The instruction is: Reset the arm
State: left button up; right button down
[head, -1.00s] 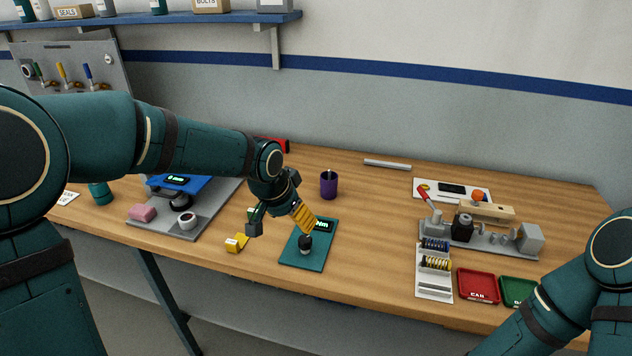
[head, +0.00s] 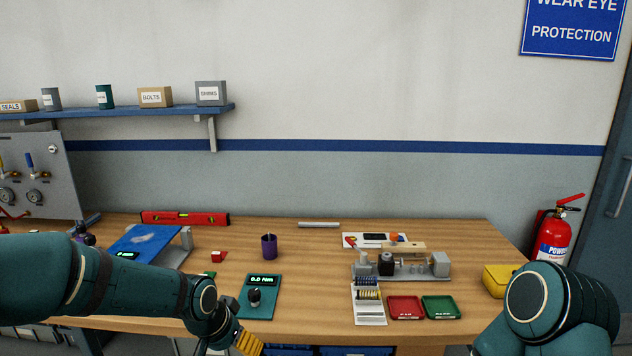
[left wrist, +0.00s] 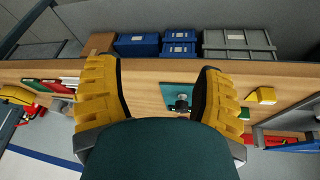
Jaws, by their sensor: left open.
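My left gripper (head: 238,346) is at the bottom edge of the head view, in front of the workbench, with only part of a yellow finger showing. In the left wrist view my left gripper (left wrist: 157,72) has its two yellow fingers wide apart with nothing held between them. The teal torque pad (head: 259,296) with a black knob lies on the bench beyond it and also shows in the left wrist view (left wrist: 171,90). My right arm reaches in at the lower right, and its gripper is outside the picture.
The wooden bench (head: 320,265) holds a purple cup (head: 269,246), a grey fixture (head: 412,271), a red tray (head: 405,308), a green tray (head: 441,307) and a red level (head: 184,218). A fire extinguisher (head: 554,238) stands at right. Blue bins (left wrist: 138,45) sit below the bench.

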pick_arm(q)
notch_tip(320, 180, down, 10)
jog(key=s+d+n+g, duration=0.1)
jog(key=s+d, duration=0.1)
jog(key=d, duration=0.1)
jog(key=s+d+f+n, duration=0.1)
jog(key=s+f+n, duration=0.1)
jog(key=s+f, duration=0.5)
jog(key=s+d+f+n+g+h, duration=0.1)
jog(key=s+d+f+n, duration=0.1)
jog(key=s+f, duration=0.5)
jog(key=shift+s+d+h, duration=0.25)
jog(key=shift+s+h, duration=0.05)
jog(key=shift+s, duration=0.6)
jog(key=shift+r, duration=0.1)
